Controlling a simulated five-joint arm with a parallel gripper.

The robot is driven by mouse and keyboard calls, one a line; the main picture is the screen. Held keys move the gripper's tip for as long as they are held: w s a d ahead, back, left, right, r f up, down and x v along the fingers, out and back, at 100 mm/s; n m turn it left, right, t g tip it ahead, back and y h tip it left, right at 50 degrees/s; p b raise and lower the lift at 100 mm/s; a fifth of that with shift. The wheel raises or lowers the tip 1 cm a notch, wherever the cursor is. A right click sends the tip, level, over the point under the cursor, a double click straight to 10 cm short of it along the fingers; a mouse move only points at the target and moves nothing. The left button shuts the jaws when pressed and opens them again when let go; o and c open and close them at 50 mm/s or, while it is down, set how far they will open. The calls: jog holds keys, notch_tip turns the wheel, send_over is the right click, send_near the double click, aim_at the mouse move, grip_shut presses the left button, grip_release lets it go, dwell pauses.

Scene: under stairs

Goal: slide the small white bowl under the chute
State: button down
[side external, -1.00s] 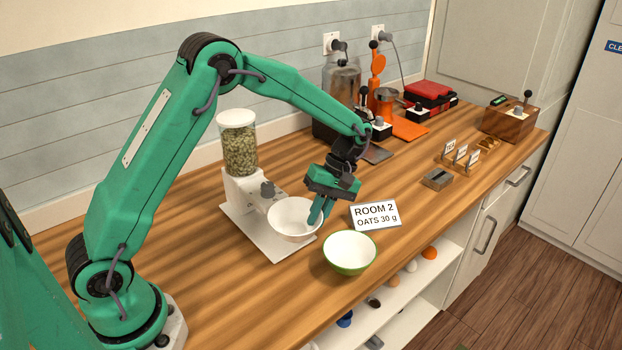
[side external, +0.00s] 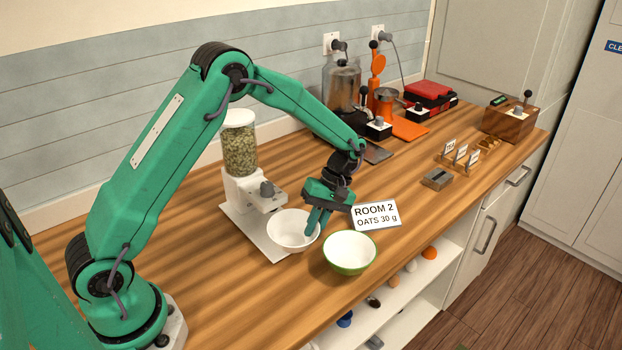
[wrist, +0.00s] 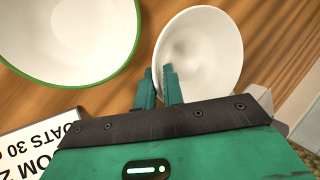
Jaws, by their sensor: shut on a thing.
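The small white bowl (side external: 288,230) is at the front part of the dispenser's white base plate (side external: 252,236), just in front of the chute (side external: 270,204) in the side view. I cannot tell whether it touches the plate. My gripper (side external: 316,224) is shut on the bowl's right rim. In the wrist view my gripper (wrist: 160,88) has one finger inside the bowl (wrist: 205,50) and one outside. The dispenser (side external: 240,160) has a clear hopper of greenish pellets and a grey knob above the chute. The chute's mouth is hidden from the wrist view.
A green-rimmed white bowl (side external: 349,252) stands close to the right of my gripper. Orange and black appliances (side external: 384,105) are at the back. The counter left of the dispenser is clear.

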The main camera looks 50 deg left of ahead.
aim_at(298, 221)
jog(key=shift+h, duration=0.3)
jog(key=shift+a+f, duration=0.1)
jog(key=shift+a, duration=2.5)
jog(key=c, duration=0.9)
grip_release()
jog(key=shift+r, duration=2.5)
jog(key=shift+r, duration=0.15)
